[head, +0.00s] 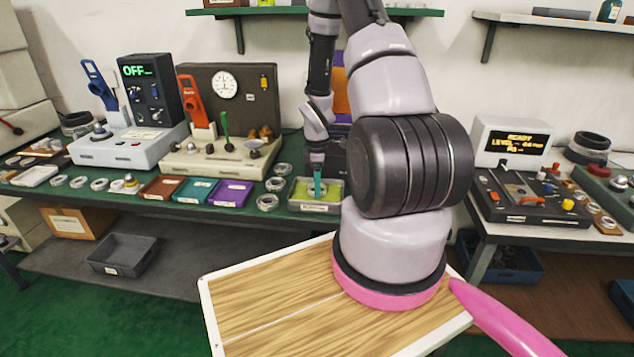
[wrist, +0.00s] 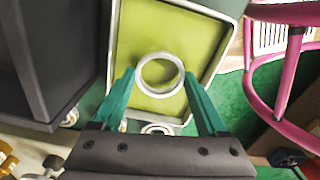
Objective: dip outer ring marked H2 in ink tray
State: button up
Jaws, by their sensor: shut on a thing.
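In the wrist view, my gripper (wrist: 160,76) has its two teal fingers closed on the sides of a pale metal ring (wrist: 160,94). The ring is seen face-on with the yellow-green pad through its hole. The ink tray (wrist: 190,38) lies beneath, with a pale rim around the pad. In the head view, my gripper (head: 318,190) points straight down over the ink tray (head: 315,208) on the green bench. The held ring is too small to make out there. I cannot tell whether it touches the pad. No H2 mark is readable.
Loose rings (head: 267,202) lie left of the tray, beside purple (head: 231,193), teal and brown trays. A dark box (wrist: 45,55) stands close beside the ink tray in the wrist view. A tester with a gauge (head: 225,84) stands behind left. My arm hides the bench to the right.

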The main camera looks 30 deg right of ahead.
jog(key=shift+f, duration=1.5)
jog(key=shift+r, duration=0.1)
dwell(1.3)
jog(key=shift+r, duration=4.15)
jog(key=shift+a, duration=0.1)
